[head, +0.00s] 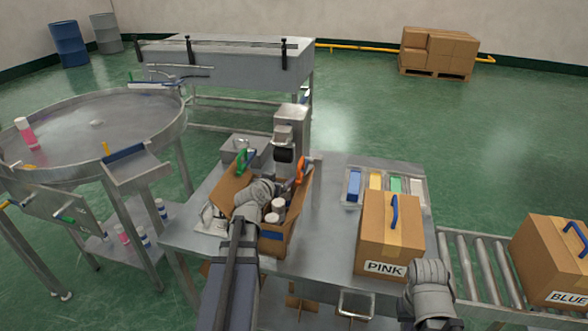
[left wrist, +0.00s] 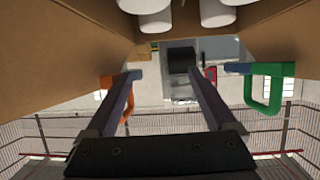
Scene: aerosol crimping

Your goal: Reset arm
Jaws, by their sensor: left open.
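My left arm reaches over an open cardboard box (head: 272,244) on the steel table. The box holds several white-topped cans (head: 278,204). My left gripper (left wrist: 170,76) is open in the left wrist view, with nothing between its fingers. Cans (left wrist: 155,22) and the box's cardboard (left wrist: 60,50) show close above the fingers there. A green handle (left wrist: 267,92) is beside one finger and an orange handle (left wrist: 125,108) is beside the other; whether they touch is unclear. In the head view the wrist hides most of the left fingers. My right arm shows at lower right, its fingers out of sight.
A grey machine (head: 292,135) stands behind the box. A tray of coloured blocks (head: 425,190) and a closed PINK box (head: 376,240) are on the right. A BLUE box (head: 556,255) is on the roller conveyor (head: 480,262). A round table (head: 70,125) is at left.

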